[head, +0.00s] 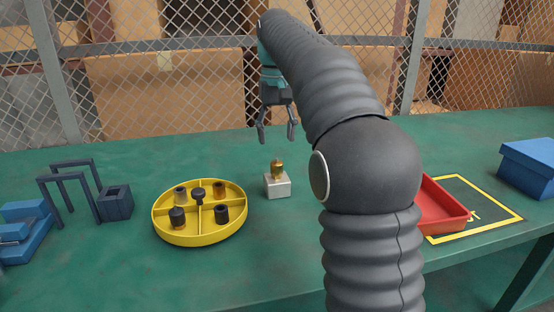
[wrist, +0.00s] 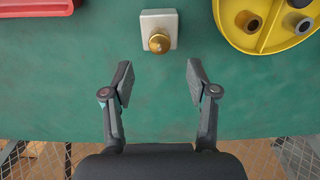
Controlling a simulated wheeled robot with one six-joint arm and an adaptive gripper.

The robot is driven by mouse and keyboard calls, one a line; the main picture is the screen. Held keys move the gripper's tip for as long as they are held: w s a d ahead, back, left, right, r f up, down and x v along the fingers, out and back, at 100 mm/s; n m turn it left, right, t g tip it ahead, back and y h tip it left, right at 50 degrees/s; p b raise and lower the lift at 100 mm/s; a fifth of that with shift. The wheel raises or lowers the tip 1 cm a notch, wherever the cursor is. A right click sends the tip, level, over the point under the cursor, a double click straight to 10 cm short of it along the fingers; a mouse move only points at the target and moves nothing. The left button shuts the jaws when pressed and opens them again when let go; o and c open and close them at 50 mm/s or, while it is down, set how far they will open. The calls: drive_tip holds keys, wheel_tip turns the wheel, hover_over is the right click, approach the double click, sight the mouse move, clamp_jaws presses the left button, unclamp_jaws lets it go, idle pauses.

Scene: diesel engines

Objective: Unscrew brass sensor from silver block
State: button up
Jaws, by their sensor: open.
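The brass sensor (head: 277,168) stands upright on top of the silver block (head: 277,187), which sits on the green table right of the yellow tray. In the wrist view, the brass sensor (wrist: 158,42) is seen from above on the pale silver block (wrist: 168,20), beyond my fingertips. My gripper (head: 277,136) hangs pointing down above the table, in the air over and behind the block. In the wrist view, my gripper (wrist: 158,82) is open and empty, and its two fingers are apart from the sensor. Whether the sensor's thread shows cannot be told.
A round yellow divided tray (head: 210,237) with several dark and brown fittings stands left of the block. A red tray (head: 442,207) lies right, partly behind my arm. A blue box (head: 530,165), dark frames (head: 70,180) and blue parts (head: 25,230) stand near the edges.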

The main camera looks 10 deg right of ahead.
sight(277, 162)
drive_tip(key=shift+f, duration=3.75)
clamp_jaws()
